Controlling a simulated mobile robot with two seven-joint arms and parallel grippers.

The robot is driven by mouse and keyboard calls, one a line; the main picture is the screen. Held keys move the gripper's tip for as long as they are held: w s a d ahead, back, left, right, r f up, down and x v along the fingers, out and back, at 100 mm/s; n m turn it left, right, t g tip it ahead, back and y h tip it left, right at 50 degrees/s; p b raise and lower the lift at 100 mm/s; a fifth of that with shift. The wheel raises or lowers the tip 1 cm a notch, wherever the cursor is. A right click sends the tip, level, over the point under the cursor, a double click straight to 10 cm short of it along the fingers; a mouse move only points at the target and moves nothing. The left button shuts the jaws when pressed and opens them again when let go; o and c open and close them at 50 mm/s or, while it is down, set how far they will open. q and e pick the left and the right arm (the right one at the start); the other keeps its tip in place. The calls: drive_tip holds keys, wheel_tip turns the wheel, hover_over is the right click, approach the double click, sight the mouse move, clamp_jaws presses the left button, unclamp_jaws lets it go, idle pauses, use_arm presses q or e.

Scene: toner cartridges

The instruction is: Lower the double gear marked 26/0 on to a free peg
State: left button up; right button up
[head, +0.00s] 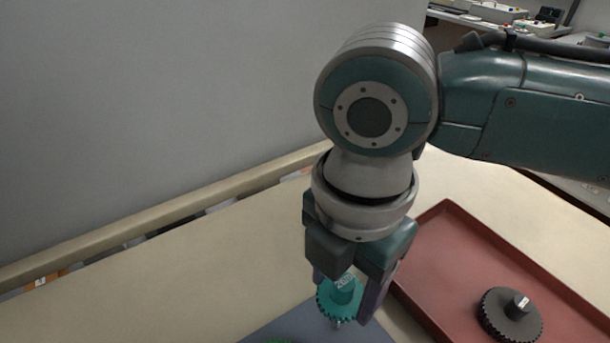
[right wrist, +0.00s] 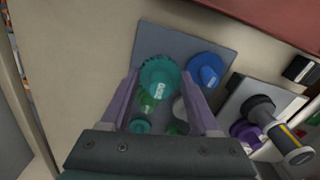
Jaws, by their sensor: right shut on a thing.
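The teal double gear (head: 338,298) hangs between the fingers of my right gripper (head: 345,296), which is shut on it. Its upper part bears a light marking, too small to read surely; the toothed wheel is below, with a small metal tip under it. In the right wrist view the gear (right wrist: 158,76) sits between the fingertips, over the grey-blue plate (right wrist: 160,38). A blue gear (right wrist: 206,68) stands on that plate to its right. Green parts (right wrist: 148,103) show below the held gear, partly hidden. No free peg shows clearly. My left gripper is not in view.
A red tray (head: 450,222) holds a black gear (head: 510,315) at the right. In the right wrist view, a second plate (right wrist: 235,98) carries a purple gear (right wrist: 245,132) and a dark-headed cylinder (right wrist: 290,145); a black block (right wrist: 299,69) is beside it. The table's left part is clear.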

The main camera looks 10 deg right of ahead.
sight(340, 303)
drive_tip(key=shift+p, duration=0.35)
idle(0.5)
drive_tip(key=shift+f, duration=0.15)
drive_tip(key=shift+f+b, duration=1.2)
drive_tip(key=shift+f, duration=0.6)
drive_tip(key=shift+p, duration=0.3)
drive_tip(key=shift+f, duration=0.35)
idle(1.0)
drive_tip(key=shift+f+b, duration=0.55)
drive_tip(key=shift+f, duration=0.4)
idle(0.3)
